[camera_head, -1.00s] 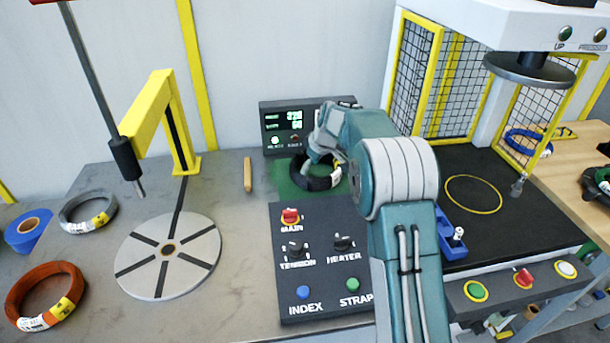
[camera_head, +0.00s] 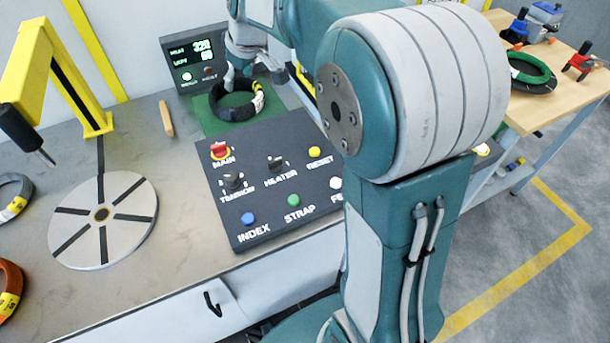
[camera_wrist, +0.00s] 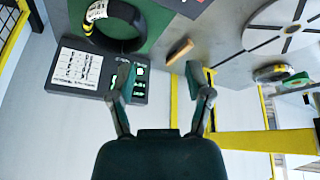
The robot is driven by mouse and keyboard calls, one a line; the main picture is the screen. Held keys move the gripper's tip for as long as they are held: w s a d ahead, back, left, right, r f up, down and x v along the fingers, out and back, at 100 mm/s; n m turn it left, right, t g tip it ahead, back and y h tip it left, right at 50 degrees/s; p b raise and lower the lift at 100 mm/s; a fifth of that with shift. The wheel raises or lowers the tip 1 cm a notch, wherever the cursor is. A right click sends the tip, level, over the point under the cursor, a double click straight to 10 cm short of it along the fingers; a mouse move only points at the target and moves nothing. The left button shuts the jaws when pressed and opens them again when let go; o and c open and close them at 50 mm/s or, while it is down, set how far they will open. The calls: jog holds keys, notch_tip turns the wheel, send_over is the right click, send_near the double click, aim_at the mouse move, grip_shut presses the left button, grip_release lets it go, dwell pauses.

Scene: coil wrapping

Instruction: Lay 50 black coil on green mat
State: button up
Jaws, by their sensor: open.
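The black coil (camera_head: 236,104) lies on the green mat (camera_head: 204,118), in front of the dark display box in the head view. It carries a white and yellow label on its right side. In the wrist view the black coil (camera_wrist: 118,40) is at the upper left, with the green mat (camera_wrist: 158,14) around it. My gripper (camera_wrist: 160,85) is open, with nothing between its fingers, and is apart from the coil in the wrist view. In the head view my gripper (camera_head: 238,72) shows just behind and above the coil; my arm partly hides the area to its right.
The control panel (camera_head: 275,175) stands in front of the mat. The display box (camera_head: 190,62) is behind it, and a wooden stick (camera_head: 166,118) lies to the left. A round turntable (camera_head: 130,215) and yellow post (camera_head: 85,85) are farther left. A green coil (camera_head: 530,70) lies on a wooden table.

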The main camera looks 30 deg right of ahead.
jog(key=s+d+f+m+t+h, duration=0.1)
jog(key=s+m, duration=0.5)
jog(key=s, duration=2.3)
jog(key=shift+s+h, duration=0.25)
jog(key=shift+h, duration=0.15)
dwell(0.4)
